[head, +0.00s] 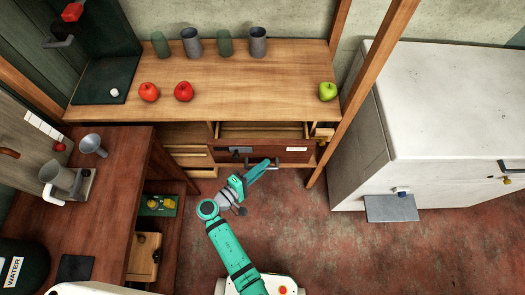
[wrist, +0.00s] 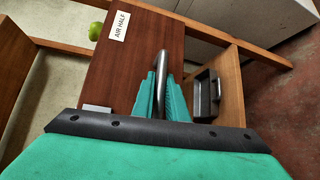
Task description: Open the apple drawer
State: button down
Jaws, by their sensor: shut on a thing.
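A drawer (head: 290,157) with a dark brown front stands pulled out under the right part of the wooden counter, its pale inside showing from above. In the wrist view its front (wrist: 135,65) carries a white label (wrist: 118,26) that seems to read "AIR HALF". No apple mark is legible on it. My gripper (head: 266,164) is at the front of this drawer.
Two red apples (head: 183,91) and several cups (head: 258,42) stand on the counter (head: 240,100). A wooden post (head: 360,95) rises right of the drawer, beside a white chest (head: 440,90). A lower panel with a grey square pull (wrist: 206,95) lies beside my fingers. Red floor (head: 340,245) is clear at front right.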

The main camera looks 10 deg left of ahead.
jog(key=s+d, duration=0.2)
jog(key=s, duration=1.4)
jog(key=shift+s, duration=0.4)
jog(key=c, duration=2)
grip_release()
jog(key=shift+w, duration=0.1)
jog(key=shift+c, duration=0.2)
jog(key=shift+a, duration=0.1)
jog(key=v, duration=1)
jog(key=shift+s+a, duration=0.2)
jog(key=shift+s, duration=0.15)
jog(key=shift+r, duration=0.1)
